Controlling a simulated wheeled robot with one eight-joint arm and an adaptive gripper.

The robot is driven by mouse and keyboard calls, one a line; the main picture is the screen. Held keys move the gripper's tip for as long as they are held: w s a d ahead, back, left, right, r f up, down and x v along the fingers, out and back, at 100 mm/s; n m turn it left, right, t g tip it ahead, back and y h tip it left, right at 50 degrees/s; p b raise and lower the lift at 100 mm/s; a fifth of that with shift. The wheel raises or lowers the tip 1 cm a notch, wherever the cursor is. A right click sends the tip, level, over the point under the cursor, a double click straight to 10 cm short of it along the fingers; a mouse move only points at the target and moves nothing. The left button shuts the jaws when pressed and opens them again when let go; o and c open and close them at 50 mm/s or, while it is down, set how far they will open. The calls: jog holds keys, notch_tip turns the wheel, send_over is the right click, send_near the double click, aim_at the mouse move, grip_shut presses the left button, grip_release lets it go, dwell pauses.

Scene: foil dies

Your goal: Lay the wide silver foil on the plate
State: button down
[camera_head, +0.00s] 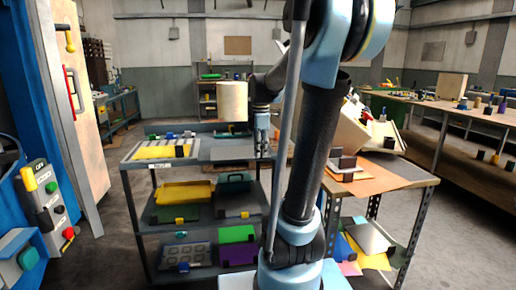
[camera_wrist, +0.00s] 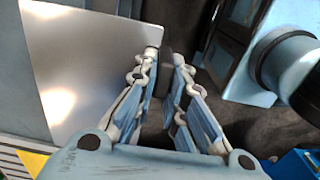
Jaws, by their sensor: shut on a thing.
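The wide silver foil (camera_wrist: 85,65) is a shiny, smooth grey sheet at the left of the wrist view. A dark grip block (camera_wrist: 167,65) shows at its right edge, between my fingertips. My gripper (camera_wrist: 166,62) is shut on this block. In the head view my gripper (camera_head: 262,145) points down at the right part of the cart top, and a grey sheet (camera_head: 228,150) shows to its left. I cannot tell the plate apart from this sheet or the grey cart top, nor whether the foil touches what is under it.
A yellow sheet with a black block (camera_head: 155,152) lies on the cart's left side. A wooden-topped table (camera_head: 385,178) stands right, with a tilted crate. A blue cabinet fills the left edge.

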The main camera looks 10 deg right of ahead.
jog(key=shift+s, duration=2.35)
